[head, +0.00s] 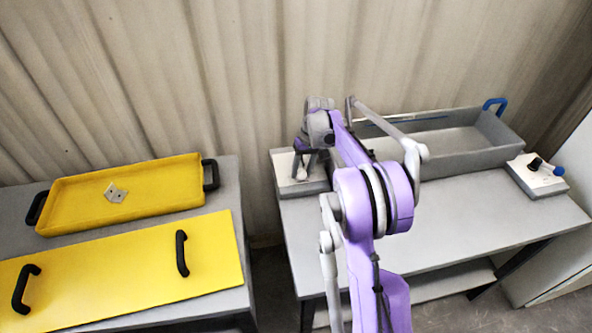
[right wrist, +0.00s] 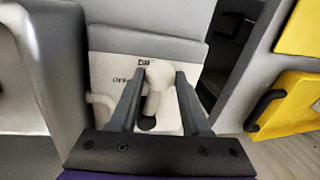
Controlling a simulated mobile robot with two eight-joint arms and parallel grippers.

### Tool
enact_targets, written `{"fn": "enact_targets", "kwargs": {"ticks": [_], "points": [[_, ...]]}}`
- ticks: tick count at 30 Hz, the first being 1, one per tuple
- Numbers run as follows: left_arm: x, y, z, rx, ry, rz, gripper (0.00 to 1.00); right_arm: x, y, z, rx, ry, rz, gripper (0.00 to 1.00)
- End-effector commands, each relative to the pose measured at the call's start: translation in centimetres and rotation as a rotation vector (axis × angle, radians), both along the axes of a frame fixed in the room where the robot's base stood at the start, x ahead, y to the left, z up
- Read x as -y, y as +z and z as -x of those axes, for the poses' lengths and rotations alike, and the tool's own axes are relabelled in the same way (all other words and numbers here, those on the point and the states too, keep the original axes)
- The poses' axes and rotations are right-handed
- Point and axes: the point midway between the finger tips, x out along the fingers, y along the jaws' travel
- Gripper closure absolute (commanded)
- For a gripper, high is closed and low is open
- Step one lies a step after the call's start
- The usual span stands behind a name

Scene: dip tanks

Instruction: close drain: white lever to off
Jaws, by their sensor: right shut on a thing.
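The white lever (right wrist: 159,78) stands on a white panel (right wrist: 110,62) in the right wrist view, with a dark pivot below its round knob. The word OFF is printed on the panel to the left of the knob; another mark above it is too small to read. My right gripper (right wrist: 158,88) has its fingers on either side of the lever and is shut on it. In the head view my right gripper (head: 306,163) is over the same panel (head: 284,162), left of the grey tank, and hides the lever. My left gripper is not in view.
The grey tank (head: 515,142) with a blue handle stands on the right table. A second panel (head: 532,184) with a black and a blue knob is at its right. A yellow tray (head: 75,185) and a yellow lid (head: 120,265) with black handles lie on the left table.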

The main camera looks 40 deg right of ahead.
Motion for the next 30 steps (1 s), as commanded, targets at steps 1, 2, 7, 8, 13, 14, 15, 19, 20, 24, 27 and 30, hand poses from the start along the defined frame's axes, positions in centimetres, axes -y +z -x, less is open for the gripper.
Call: {"fn": "enact_targets", "kwargs": {"ticks": [1, 2, 7, 8, 13, 14, 15, 19, 20, 24, 27, 30], "points": [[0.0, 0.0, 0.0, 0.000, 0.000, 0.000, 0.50, 0.4, 0.1, 0.1, 0.001, 0.041, 0.000, 1.00], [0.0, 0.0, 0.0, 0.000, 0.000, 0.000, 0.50, 0.5, 0.1, 0.3, 0.000, 0.069, 0.000, 1.00], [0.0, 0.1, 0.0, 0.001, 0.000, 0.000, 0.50, 1.6, 0.1, 0.7, 0.000, 0.230, 0.000, 1.00], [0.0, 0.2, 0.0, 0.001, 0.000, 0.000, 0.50, 1.8, 0.1, 0.8, 0.000, 0.259, 0.000, 1.00], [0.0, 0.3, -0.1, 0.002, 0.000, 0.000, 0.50, 2.9, 0.1, 1.0, 0.000, 0.418, 0.001, 1.00], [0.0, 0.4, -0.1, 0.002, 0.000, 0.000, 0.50, 3.1, 0.1, 1.0, 0.000, 0.444, 0.001, 1.00], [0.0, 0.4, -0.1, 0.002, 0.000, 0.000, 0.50, 3.3, 0.1, 1.0, 0.000, 0.478, 0.001, 1.00], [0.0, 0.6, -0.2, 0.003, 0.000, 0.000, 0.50, 4.0, 0.1, 1.0, 0.000, 0.579, 0.000, 1.00], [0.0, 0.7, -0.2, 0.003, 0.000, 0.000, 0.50, 4.2, 0.1, 1.0, 0.000, 0.601, 0.001, 1.00], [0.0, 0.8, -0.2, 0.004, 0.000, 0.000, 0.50, 4.8, 0.1, 1.0, 0.000, 0.685, 0.001, 1.00], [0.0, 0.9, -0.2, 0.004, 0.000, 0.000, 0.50, 5.1, 0.1, 0.9, 0.001, 0.729, 0.001, 1.00], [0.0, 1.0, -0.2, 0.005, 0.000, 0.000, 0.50, 5.3, 0.1, 0.9, 0.000, 0.763, 0.001, 1.00]]}}
